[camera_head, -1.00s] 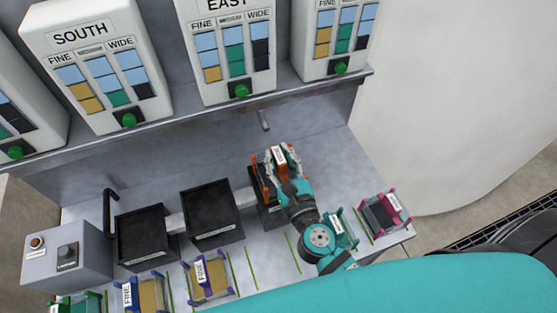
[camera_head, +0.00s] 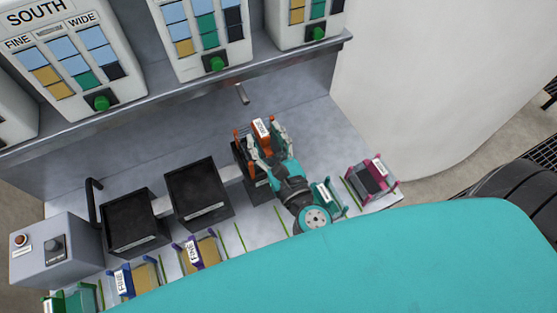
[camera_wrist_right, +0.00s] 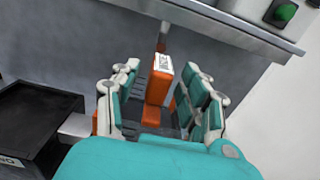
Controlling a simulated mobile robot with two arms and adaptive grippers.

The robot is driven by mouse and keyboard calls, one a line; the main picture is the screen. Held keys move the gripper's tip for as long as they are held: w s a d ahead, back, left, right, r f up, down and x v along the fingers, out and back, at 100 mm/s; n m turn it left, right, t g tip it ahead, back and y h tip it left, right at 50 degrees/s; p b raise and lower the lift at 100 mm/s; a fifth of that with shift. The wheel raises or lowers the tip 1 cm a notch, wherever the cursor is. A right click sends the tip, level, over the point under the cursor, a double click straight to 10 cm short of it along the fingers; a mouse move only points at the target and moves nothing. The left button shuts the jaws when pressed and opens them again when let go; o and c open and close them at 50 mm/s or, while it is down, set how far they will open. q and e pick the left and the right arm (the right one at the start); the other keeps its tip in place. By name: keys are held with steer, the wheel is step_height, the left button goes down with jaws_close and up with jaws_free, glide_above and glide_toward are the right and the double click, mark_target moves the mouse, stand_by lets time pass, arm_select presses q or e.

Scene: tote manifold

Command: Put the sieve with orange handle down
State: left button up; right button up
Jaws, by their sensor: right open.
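The sieve with orange handle (camera_head: 262,130) sits at the rightmost black tote (camera_head: 240,158), under the spout. Its orange handle block with a white label also shows upright in the right wrist view (camera_wrist_right: 160,82). My right gripper (camera_head: 266,143) is open, with its fingers on either side of the handle. In the right wrist view the fingers (camera_wrist_right: 165,100) stand apart from the handle, with gaps at both sides. The arm and fingers hide much of the sieve's frame and the tote. I cannot tell exactly how the sieve rests on the tote. My left gripper is not in view.
Two more black totes (camera_head: 133,193) (camera_head: 198,168) stand to the left. Sieves with blue (camera_head: 134,281), purple (camera_head: 196,253), teal (camera_head: 331,198) and magenta (camera_head: 372,179) frames line the front edge. A grey control box (camera_head: 60,254) is at left. A metal spout (camera_head: 241,93) hangs behind the handle.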

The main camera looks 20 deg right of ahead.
steer(key=s+b, duration=0.4)
steer(key=s, duration=0.5)
steer(key=shift+s+d, duration=0.15)
steer(key=shift+d, duration=0.05)
stand_by(0.3)
